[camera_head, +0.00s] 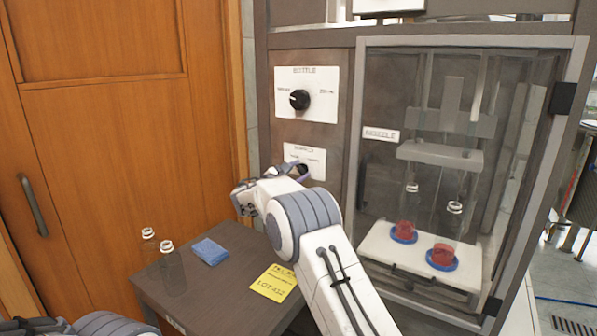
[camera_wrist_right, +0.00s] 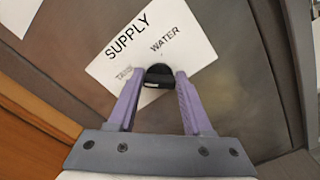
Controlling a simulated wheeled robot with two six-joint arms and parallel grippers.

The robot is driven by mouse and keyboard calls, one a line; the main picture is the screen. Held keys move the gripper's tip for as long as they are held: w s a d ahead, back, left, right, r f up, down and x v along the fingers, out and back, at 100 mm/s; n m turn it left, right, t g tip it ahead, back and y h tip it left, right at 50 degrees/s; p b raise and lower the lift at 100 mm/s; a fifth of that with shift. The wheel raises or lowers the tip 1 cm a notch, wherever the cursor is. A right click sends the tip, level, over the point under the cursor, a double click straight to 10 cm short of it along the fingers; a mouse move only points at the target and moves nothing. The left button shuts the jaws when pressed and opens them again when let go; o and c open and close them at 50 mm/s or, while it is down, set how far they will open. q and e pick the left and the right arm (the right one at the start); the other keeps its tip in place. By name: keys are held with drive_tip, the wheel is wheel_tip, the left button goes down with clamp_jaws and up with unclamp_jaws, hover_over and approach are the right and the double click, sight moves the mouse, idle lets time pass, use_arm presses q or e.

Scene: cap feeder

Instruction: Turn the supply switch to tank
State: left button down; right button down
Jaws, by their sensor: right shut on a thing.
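The supply switch is a small black knob (camera_wrist_right: 159,76) on a white plate (camera_wrist_right: 130,50) marked SUPPLY, with TANK to the left and WATER above right of the knob in the right wrist view. A short pale mark shows on the knob's lower left; I cannot tell exactly which word it points to. My right gripper (camera_wrist_right: 155,88) has its purple fingers closed on either side of the knob. In the head view, the right gripper (camera_head: 298,169) is at the lower white plate (camera_head: 317,161), partly hiding the knob. My left gripper is out of view.
A black bottle knob (camera_head: 299,99) is on the plate above. A glass-fronted cabinet (camera_head: 575,115) to the right holds bottles on blue-rimmed bases. The small table (camera_head: 225,298) bears two clear bottles (camera_head: 170,270), a blue sponge (camera_head: 209,251) and a yellow note (camera_head: 273,283).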

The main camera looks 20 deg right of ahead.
drive_tip(key=shift+f, duration=0.1)
drive_tip(key=shift+c, duration=1.6)
unclamp_jaws()
drive_tip(key=b+v, duration=0.1)
drive_tip(key=v, duration=0.9)
drive_tip(key=shift+a, duration=0.2)
drive_tip(key=shift+s, duration=0.2)
